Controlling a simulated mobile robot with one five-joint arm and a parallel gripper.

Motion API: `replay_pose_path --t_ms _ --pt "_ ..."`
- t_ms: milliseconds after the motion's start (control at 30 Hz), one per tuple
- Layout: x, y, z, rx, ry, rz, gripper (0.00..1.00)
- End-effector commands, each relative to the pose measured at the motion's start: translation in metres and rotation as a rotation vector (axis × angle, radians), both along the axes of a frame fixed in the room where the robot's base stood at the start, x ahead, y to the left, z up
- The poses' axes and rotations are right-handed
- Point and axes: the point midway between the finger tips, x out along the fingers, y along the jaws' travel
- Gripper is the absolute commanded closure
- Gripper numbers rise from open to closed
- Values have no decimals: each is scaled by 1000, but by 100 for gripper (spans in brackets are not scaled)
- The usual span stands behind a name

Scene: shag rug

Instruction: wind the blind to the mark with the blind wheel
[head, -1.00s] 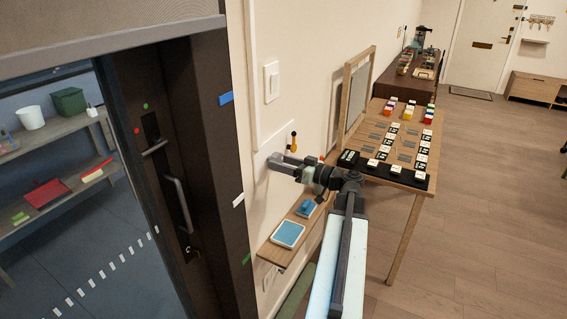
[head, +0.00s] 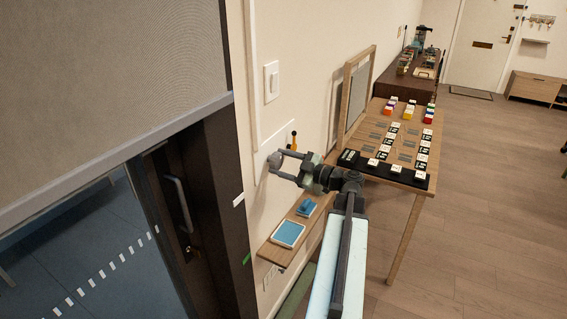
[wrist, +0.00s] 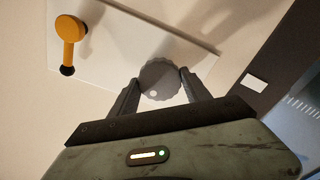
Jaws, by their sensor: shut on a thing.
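The blind (head: 110,85) hangs at the upper left in the head view. Its grey bottom bar (head: 120,158) slants up to the right. A white mark (head: 239,200) and a green mark (head: 247,259) show on the dark frame below the bar. No blue mark is visible now. The dark, scalloped blind wheel (wrist: 161,78) is on a white wall plate, with a pale dot near its lower edge. My gripper (wrist: 158,86) has a finger on either side of the wheel and is shut on it. In the head view my gripper (head: 286,165) reaches the wall plate.
An orange lever (wrist: 70,40) with a dark tip is on the same plate, beside the wheel; it also shows in the head view (head: 294,141). A small wall shelf (head: 270,250) is below. A table (head: 400,245) with blocks stands to the right. Open floor lies beyond.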

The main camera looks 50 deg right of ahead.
Motion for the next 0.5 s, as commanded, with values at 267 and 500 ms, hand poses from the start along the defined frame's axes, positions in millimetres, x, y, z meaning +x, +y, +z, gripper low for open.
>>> replay_pose_path --t_ms 267,500 --pt "0 2 -3 -86 -12 6 85" --pt "0 3 -3 -104 -18 7 85"
